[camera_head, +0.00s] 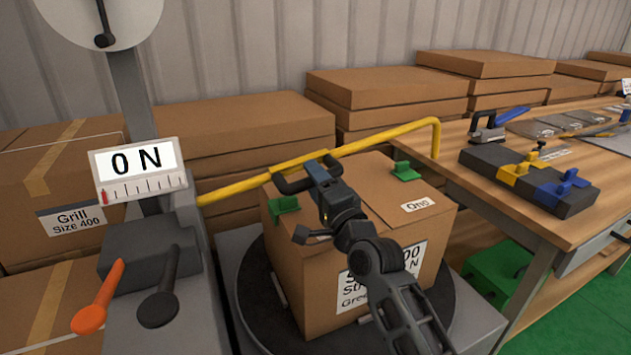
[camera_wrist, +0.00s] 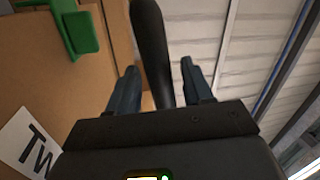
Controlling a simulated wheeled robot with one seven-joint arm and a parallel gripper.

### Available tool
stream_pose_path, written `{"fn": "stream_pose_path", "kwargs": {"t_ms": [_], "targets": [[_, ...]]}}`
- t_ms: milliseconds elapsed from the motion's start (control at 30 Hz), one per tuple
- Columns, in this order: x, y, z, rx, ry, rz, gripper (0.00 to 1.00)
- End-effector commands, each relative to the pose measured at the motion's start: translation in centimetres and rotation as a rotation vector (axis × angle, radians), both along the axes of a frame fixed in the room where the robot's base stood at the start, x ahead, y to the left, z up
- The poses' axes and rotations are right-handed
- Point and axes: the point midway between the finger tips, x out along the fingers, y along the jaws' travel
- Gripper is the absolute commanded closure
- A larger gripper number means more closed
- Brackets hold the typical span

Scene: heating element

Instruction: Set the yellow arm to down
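The yellow arm (camera_head: 232,188) is a bent bar that runs across behind and over the cardboard box (camera_head: 310,274). It rises slightly to the right and bends down at its right end (camera_head: 437,138). A black handle (camera_head: 293,186) shows beside the bar, near my gripper (camera_head: 318,172). In the wrist view a black rod (camera_wrist: 152,45), which looks like this handle, stands between the two fingers of my gripper (camera_wrist: 160,85). The fingers are apart, with gaps on both sides of the rod. My gripper partly hides the bar's middle.
The box has green clips (camera_head: 404,171) on top and sits on a dark round turntable (camera_head: 252,325). A wooden workbench (camera_head: 470,165) stands at right.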

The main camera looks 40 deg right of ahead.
Motion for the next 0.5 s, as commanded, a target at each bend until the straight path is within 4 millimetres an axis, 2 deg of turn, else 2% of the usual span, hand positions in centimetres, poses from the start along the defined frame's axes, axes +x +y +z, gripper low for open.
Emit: {"fn": "stream_pose_path", "kwargs": {"t_ms": [267,500], "targets": [[-0.8,0.2,-0.2,0.0,0.0,0.001,0.5],[-4.4,1.1,-1.0,0.001,0.003,0.0,0.5]]}}
